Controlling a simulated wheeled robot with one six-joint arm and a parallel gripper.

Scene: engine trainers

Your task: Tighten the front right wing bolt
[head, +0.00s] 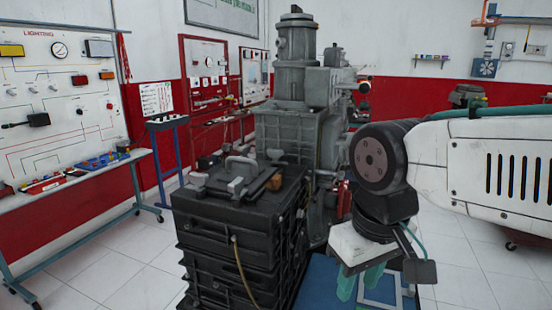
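A dark engine trainer block (240,235) stands in the middle. On its top lies a cover with a raised grey handle-like clamp (241,165). A small grey upright piece (238,187) stands at its front, and a small brown piece (274,183) stands at its right. The front right wing bolt cannot be told apart for certain at this size. My gripper (360,283) hangs below my wrist to the right of the block, apart from its top, with teal finger-like parts pointing down. Its fingertips are partly hidden, and whether it holds anything cannot be seen.
A tall grey machine (295,95) rises behind the block. A lighting trainer board (60,105) on a wheeled stand is at left. A blue surface (318,280) lies below my gripper. White tiled floor (110,270) is clear between the left stand and the block.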

